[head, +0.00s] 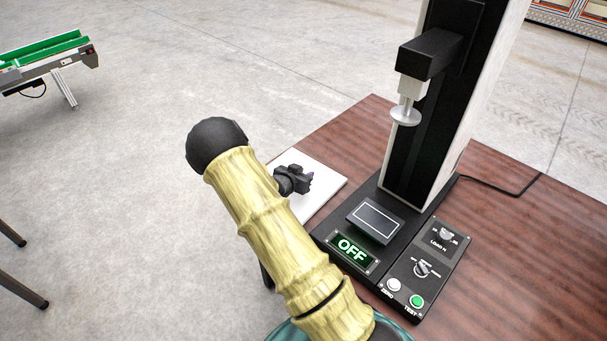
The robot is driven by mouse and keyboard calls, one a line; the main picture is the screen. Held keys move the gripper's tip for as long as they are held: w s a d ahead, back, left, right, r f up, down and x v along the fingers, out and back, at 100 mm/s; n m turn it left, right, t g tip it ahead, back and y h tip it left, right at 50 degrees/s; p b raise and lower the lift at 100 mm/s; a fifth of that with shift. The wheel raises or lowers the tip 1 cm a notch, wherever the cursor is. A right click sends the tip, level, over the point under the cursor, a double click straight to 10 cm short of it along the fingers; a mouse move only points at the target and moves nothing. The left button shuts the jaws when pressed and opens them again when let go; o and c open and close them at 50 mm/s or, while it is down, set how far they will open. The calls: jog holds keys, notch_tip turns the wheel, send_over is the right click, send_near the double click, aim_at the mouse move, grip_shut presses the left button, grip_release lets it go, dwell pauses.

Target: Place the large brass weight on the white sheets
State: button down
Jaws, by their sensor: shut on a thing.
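The white sheets (323,190) lie at the left corner of the brown wooden table, partly hidden behind my arm. My gripper (305,180) is small and dark in the head view, in front of or above the sheets. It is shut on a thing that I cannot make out. No large brass weight can be told in this view. My arm and gripper hide part of the sheets, and I cannot tell the gripper's height above them.
A test stand (410,150) with a black base, a silver disc under its head and a panel reading "OFF" (352,249) stands right of the sheets. The wooden table (530,260) is clear at the right apart from a black cable. A green conveyor (45,52) stands far left.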

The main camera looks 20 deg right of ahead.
jog(key=c, duration=1.1)
grip_release()
jog(key=shift+f, duration=0.1)
jog(key=shift+c, duration=0.2)
jog(key=shift+s+a+r, duration=0.1)
jog(key=shift+a+r, duration=0.05)
jog(key=shift+r, duration=0.05)
jog(key=v, duration=1.1)
jog(key=shift+s+a+r, duration=0.15)
jog(key=shift+s+a, duration=0.05)
jog(key=shift+s, duration=0.05)
